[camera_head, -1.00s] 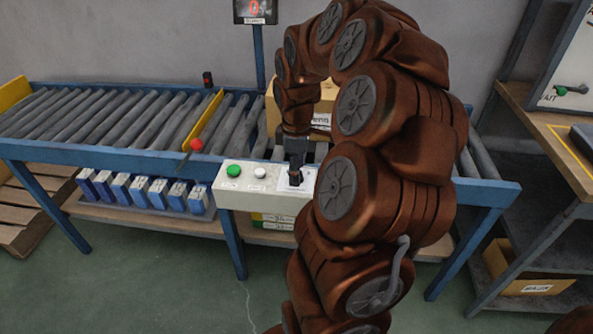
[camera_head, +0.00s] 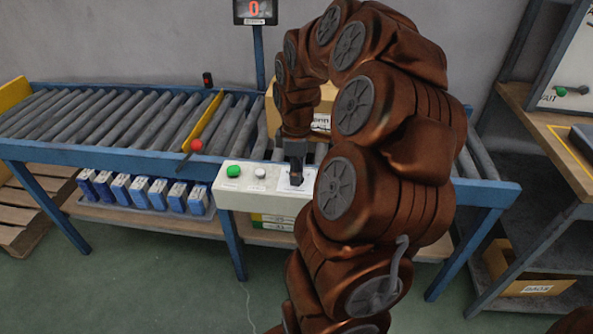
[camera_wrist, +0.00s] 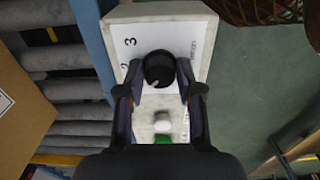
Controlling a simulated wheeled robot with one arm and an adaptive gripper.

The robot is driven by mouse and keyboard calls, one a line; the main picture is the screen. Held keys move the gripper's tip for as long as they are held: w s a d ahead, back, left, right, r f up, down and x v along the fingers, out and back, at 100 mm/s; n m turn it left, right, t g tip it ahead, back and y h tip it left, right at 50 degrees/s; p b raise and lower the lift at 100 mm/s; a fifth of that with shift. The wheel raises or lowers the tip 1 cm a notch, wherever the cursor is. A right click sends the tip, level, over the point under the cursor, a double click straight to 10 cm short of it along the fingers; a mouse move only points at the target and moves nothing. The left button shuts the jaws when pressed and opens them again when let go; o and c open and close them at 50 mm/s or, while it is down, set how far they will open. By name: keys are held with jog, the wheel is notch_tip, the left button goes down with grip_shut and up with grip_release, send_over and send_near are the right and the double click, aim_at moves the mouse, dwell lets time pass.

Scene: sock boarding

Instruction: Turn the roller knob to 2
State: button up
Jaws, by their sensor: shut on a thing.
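The roller knob (camera_wrist: 159,69) is a black round knob on a white label plate of the pale control box (camera_head: 264,201). In the wrist view its white mark points toward the lower left of the picture. The printed figures 3 (camera_wrist: 130,42) and 2 (camera_wrist: 124,66) stand left of the knob; other figures are hidden by my finger. My gripper (camera_wrist: 160,76) is shut on the knob, one finger on each side. In the head view my gripper (camera_head: 296,174) comes down onto the box's right part, and the knob is mostly hidden there.
A green button (camera_head: 233,171) and a white button (camera_head: 260,173) sit left of the knob. The roller conveyor (camera_head: 90,123) runs behind, with a yellow bar and red-balled lever (camera_head: 196,146). A cardboard box (camera_wrist: 20,105) lies on the rollers. A display (camera_head: 254,10) shows a red 0.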

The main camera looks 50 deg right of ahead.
jog(key=shift+m, duration=0.4)
jog(key=m+b, duration=0.1)
jog(key=m, duration=0.2)
jog(key=shift+b, duration=0.3)
jog(key=shift+m+b, duration=0.5)
jog(key=shift+m, duration=2)
jog(key=o, duration=1.2)
notch_tip(320, 180, up, 12)
